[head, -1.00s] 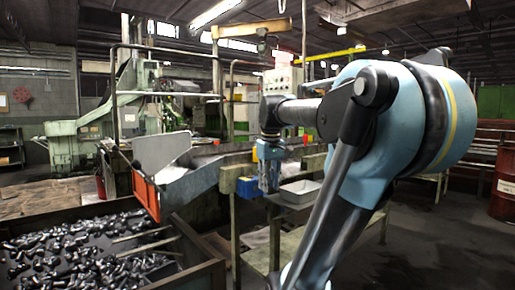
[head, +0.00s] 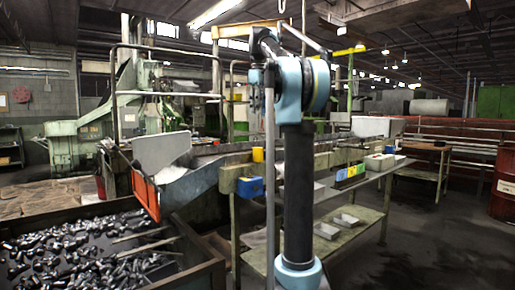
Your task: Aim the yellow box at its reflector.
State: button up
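A small yellow box (head: 258,154) sits on top of the rail, left of my raised arm. Below it, a blue box with a yellow part (head: 250,187) is fixed to the end of the metal beam. I cannot tell from this view which way the yellow box points. I cannot make out its reflector. My arm stands upright in front of the bench, with its upper joint near the top of the picture. My gripper is not visible.
A bin of dark metal parts (head: 75,250) stands at the lower left, beside an orange-edged chute (head: 146,193). A bench (head: 352,228) with grey trays (head: 327,230) is behind my arm. A red drum (head: 503,185) stands at far right. Floor at lower right is clear.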

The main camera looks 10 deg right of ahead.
aim_at(258, 154)
jog(key=f, duration=0.5)
jog(key=w+f, duration=0.1)
jog(key=f, duration=1)
jog(key=shift+w+f, duration=0.1)
jog(key=shift+w, duration=0.05)
jog(key=shift+c, duration=0.4)
grip_shut()
